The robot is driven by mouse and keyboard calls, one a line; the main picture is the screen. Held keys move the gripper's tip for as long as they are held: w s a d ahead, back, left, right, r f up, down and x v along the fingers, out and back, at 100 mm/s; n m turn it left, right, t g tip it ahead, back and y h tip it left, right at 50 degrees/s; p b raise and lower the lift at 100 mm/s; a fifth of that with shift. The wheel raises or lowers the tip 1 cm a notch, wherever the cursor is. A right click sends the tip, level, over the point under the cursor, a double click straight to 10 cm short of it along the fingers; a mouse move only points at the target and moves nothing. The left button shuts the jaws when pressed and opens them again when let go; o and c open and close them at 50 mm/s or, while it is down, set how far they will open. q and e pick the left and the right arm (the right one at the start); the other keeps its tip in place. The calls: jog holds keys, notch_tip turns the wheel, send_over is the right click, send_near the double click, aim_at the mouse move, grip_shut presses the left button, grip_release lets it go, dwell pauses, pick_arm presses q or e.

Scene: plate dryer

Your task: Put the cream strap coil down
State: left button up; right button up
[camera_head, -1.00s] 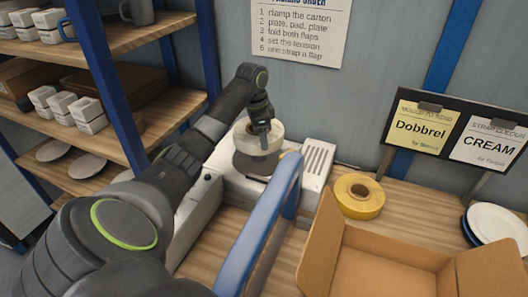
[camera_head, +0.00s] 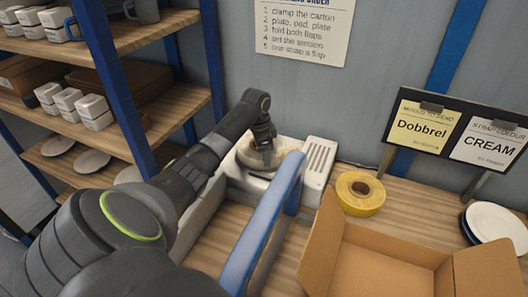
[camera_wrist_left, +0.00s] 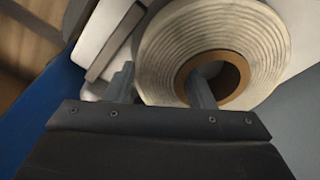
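The cream strap coil (camera_head: 249,157) is at the white machine (camera_head: 318,160) at the back of the bench, partly hidden by my left gripper (camera_head: 265,146). In the left wrist view the coil (camera_wrist_left: 245,45) shows wound cream strap around a brown core. There my left gripper (camera_wrist_left: 162,88) straddles the coil's wall, one finger in the core hole and the other at the outer edge. The gripper looks shut on the wall. I cannot tell if the coil's underside touches the machine. My right gripper is not in view.
A blue bar (camera_head: 263,228) rises in front of the machine. A yellow coil (camera_head: 360,193) lies to its right, behind an open carton (camera_head: 385,264). Plates (camera_head: 494,224) stand far right, below a sign board (camera_head: 455,135). Shelves (camera_head: 150,100) with cups and plates are left.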

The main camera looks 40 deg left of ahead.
pick_arm(q)
jog(key=o, duration=0.4)
jog(key=shift+c, duration=0.2)
notch_tip(320, 180, up, 12)
jog(key=s+b, duration=0.1)
jog(key=shift+s+a+r, duration=0.15)
jog(key=shift+a, duration=0.25)
